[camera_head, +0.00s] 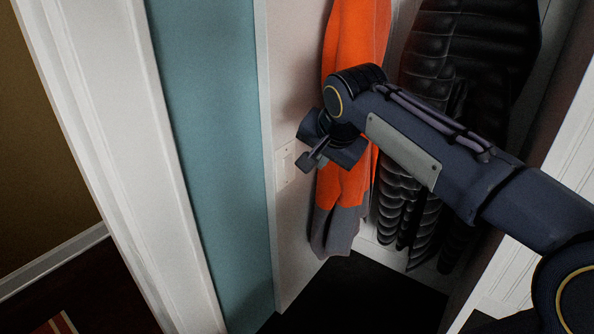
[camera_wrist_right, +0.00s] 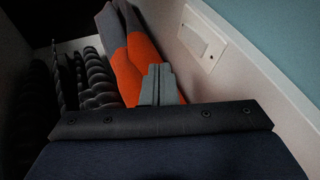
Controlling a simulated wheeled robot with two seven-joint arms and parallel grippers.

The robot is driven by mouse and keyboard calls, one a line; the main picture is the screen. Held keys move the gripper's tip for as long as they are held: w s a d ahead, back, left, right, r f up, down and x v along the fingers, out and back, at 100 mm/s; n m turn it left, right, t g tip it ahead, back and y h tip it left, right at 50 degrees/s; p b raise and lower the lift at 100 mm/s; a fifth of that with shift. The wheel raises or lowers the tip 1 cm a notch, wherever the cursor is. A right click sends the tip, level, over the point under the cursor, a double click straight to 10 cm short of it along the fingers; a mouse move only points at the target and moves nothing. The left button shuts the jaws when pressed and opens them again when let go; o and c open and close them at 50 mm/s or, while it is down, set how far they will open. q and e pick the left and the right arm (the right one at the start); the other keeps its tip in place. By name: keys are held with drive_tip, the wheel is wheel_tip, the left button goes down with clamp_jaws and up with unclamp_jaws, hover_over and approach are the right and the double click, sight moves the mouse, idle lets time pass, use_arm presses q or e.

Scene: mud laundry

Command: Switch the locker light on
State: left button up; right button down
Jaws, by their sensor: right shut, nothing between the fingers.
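The light switch (camera_head: 285,167) is a pale plate on the locker's inner left side wall. In the right wrist view the switch plate (camera_wrist_right: 203,38) shows at the upper right, with a small rocker in it. My right gripper (camera_head: 306,161) is just right of the switch in the head view, partly over its edge. Its fingers are shut and empty. In the wrist view the closed fingertips (camera_wrist_right: 157,72) are left of and below the plate, with a visible gap; I see no contact. My left gripper is not in view.
An orange and grey garment (camera_head: 350,190) hangs right behind my gripper. A black padded jacket (camera_head: 470,50) hangs to its right. A teal wall strip (camera_head: 215,120) and white trim (camera_head: 110,130) are left of the locker. The locker interior is dim.

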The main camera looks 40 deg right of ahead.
idle(0.3)
drive_tip(key=p, duration=0.2)
approach(292, 177)
drive_tip(key=x, duration=0.6)
drive_tip(key=shift+s+d+f, duration=0.2)
drive_tip(key=shift+s, duration=0.05)
drive_tip(key=shift+w+t+b, duration=0.25)
drive_tip(key=shift+t+b, duration=0.15)
drive_tip(key=shift+b, duration=0.6)
